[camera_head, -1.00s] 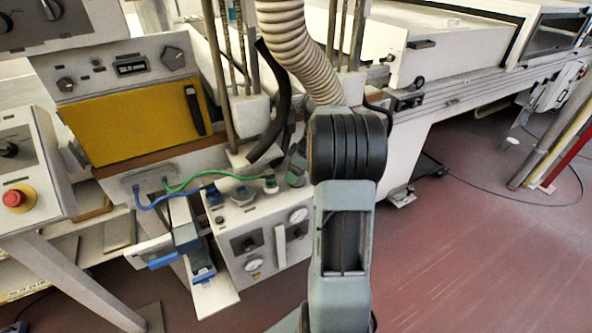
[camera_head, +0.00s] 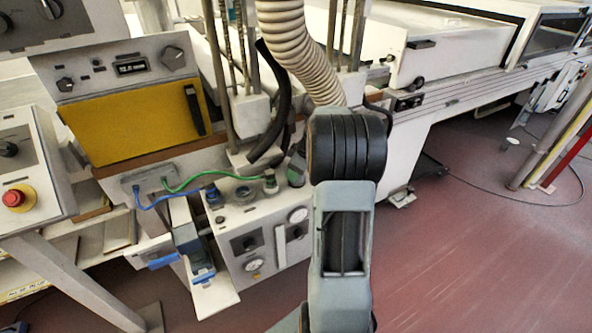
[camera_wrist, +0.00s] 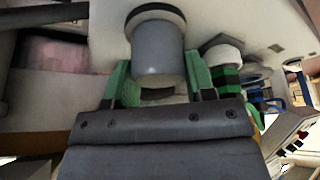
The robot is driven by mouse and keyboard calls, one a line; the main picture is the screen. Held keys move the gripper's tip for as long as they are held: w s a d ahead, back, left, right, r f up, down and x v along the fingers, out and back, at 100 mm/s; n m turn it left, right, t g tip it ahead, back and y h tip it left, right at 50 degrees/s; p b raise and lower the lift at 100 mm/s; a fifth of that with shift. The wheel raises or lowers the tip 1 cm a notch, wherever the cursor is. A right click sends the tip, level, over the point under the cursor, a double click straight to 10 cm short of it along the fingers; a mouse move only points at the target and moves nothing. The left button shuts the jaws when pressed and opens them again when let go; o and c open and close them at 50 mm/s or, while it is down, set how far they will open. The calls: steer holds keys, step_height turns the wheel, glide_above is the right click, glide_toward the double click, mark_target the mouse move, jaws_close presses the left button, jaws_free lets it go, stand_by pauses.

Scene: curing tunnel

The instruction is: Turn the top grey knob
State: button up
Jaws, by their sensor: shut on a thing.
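The grey knob (camera_wrist: 158,52) is a smooth cylinder on a pale panel with a dark ring at its base, in the upper middle of the wrist view. My gripper (camera_wrist: 160,78) has green fingers, one on each side of the knob, and is shut on it. In the head view, my dark wrist and grey arm stand in front and hide most of the grip. A small bit of green and grey shows just left of the wrist.
A white-topped fitting with green bands (camera_wrist: 226,72) stands close right of the fingers. In the head view, a white control box (camera_head: 262,240) has dials and blue and green cables. A ribbed hose (camera_head: 300,50) hangs behind my wrist. Red floor (camera_head: 470,250) is clear at right.

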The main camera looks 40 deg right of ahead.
steer(key=shift+m+t+h+b, duration=0.3)
steer(key=shift+m+h+b, duration=0.15)
steer(key=shift+m, duration=0.75)
steer(key=m+h, duration=0.1)
steer(key=m, duration=0.1)
steer(key=shift+r+m, duration=0.1)
steer(key=shift+m, duration=0.2)
steer(key=m+h+p, duration=0.1)
steer(key=m, duration=0.2)
steer(key=shift+r+m, duration=0.1)
steer(key=shift+m, duration=0.2)
steer(key=m+h, duration=0.1)
steer(key=m, duration=0.1)
steer(key=shift+d+m+p, duration=0.1)
steer(key=shift+m+p, duration=0.2)
steer(key=shift+p, duration=0.1)
steer(key=m+b, duration=0.1)
steer(key=m+g+h, duration=0.1)
steer(key=m, duration=0.1)
steer(key=m+b, duration=0.1)
steer(key=shift+f+m+h+b, duration=0.3)
steer(key=shift+h, duration=0.05)
steer(key=shift+d+r+m+g+h+b, duration=0.1)
steer(key=shift+m+g+h+b, duration=0.3)
steer(key=shift+m+b, duration=0.6)
steer(key=shift+r+m+g+h+b, duration=0.1)
steer(key=shift+m+g+b, duration=0.55)
steer(key=shift+m, duration=0.55)
